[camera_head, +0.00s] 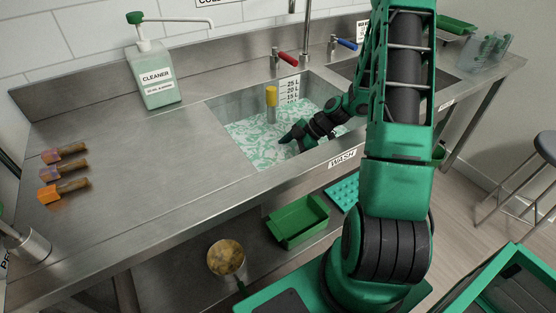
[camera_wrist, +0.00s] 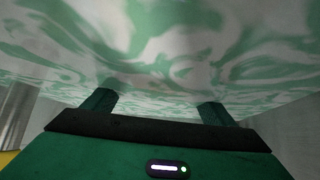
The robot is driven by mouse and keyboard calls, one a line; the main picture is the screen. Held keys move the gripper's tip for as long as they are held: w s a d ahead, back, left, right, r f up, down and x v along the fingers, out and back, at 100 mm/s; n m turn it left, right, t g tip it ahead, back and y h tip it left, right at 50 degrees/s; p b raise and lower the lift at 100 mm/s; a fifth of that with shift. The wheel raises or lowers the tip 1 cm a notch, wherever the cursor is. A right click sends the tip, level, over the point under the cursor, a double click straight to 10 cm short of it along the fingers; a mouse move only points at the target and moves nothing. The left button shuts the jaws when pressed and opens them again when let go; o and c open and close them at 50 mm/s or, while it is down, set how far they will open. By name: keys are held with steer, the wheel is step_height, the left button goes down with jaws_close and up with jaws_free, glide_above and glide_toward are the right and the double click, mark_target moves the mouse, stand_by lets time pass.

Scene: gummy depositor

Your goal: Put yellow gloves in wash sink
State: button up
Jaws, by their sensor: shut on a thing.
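The wash sink (camera_head: 228,110) is a steel basin in the counter, marked WASH on its front edge. It holds water with green and white swirls (camera_head: 262,137). My gripper (camera_head: 290,140) is inside the basin, low at the water. In the wrist view its two fingers (camera_wrist: 157,106) stand apart, with their ends going into the swirled water (camera_wrist: 180,50). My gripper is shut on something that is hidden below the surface. No yellow gloves can be made out in either view.
A grey post with a yellow top (camera_head: 271,97) stands in the basin near my gripper. Red (camera_head: 288,58) and blue (camera_head: 346,44) taps are behind. A green bin (camera_head: 298,222) sits below.

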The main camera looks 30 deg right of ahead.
steer(key=o, duration=1.2)
steer(key=v, duration=0.7)
steer(key=shift+d+r, duration=0.15)
steer(key=shift+r, duration=0.05)
